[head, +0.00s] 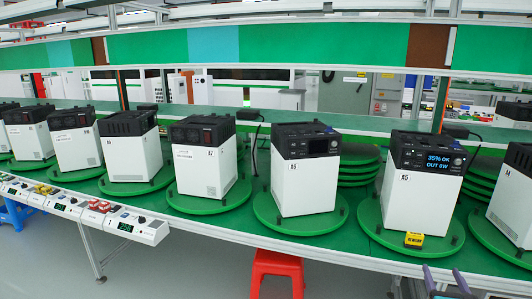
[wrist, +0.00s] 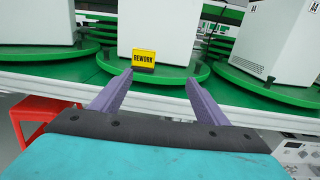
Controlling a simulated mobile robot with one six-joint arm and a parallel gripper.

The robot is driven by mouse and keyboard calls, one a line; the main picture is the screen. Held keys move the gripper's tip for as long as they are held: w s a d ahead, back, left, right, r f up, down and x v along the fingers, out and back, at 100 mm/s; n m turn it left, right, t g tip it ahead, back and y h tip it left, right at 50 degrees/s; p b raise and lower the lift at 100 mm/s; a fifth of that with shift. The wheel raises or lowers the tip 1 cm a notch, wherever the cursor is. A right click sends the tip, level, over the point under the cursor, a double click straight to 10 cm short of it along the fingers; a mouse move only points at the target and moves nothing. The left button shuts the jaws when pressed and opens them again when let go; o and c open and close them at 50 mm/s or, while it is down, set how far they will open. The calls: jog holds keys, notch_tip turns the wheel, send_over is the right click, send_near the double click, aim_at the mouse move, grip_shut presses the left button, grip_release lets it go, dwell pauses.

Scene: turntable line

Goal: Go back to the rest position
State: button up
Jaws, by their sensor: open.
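My gripper (wrist: 155,92) is open and empty in the wrist view, its two purple fingers spread apart and pointing at the line. Its finger tips also show at the bottom right of the head view (head: 446,280). Beyond the fingers, a yellow REWORK tag (wrist: 144,58) stands on the front of a green turntable (wrist: 172,77), before a white unit. The fingers do not touch the tag.
Stacked green discs (head: 360,165) are behind. A red stool (head: 277,272) stands under the line's front edge. Small boxes with displays (head: 126,225) hang at the left front.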

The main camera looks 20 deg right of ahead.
jog(key=w+a+f+n+y, duration=0.1)
jog(key=w+a+f+y, duration=0.15)
jog(key=w+a, duration=0.5)
jog(key=w+a+f+n+t+y, duration=0.15)
jog(key=w+a+f, duration=0.25)
jog(key=w+a, duration=0.4)
jog(key=w+a+f+y, duration=0.35)
jog(key=w+a, duration=0.25)
jog(key=a, duration=0.3)
jog(key=w+a+f+m+g, duration=0.1)
jog(key=a+f+m+g, duration=0.15)
jog(key=a+f, duration=0.6)
jog(key=w+a+f+m+g, duration=0.1)
jog(key=w+a+f+m, duration=0.15)
jog(key=a+f, duration=0.55)
jog(key=s+a+f+m+g, duration=0.8)
jog(key=s+a+f+m, duration=0.4)
jog(key=s+f, duration=0.35)
jog(key=s+a+m+g, duration=0.2)
jog(key=s+m+g, duration=0.1)
jog(key=s+m, duration=0.2)
jog(key=s+a+m+g+y, duration=0.1)
jog(key=s+m+g, duration=0.3)
jog(key=s, duration=0.5)
jog(key=s+a+f+m+g+y, duration=0.1)
jog(key=s+a+m+g, duration=0.2)
jog(key=s+m, duration=0.3)
jog(key=shift+s+a, duration=0.55)
jog(key=shift+s, duration=0.5)
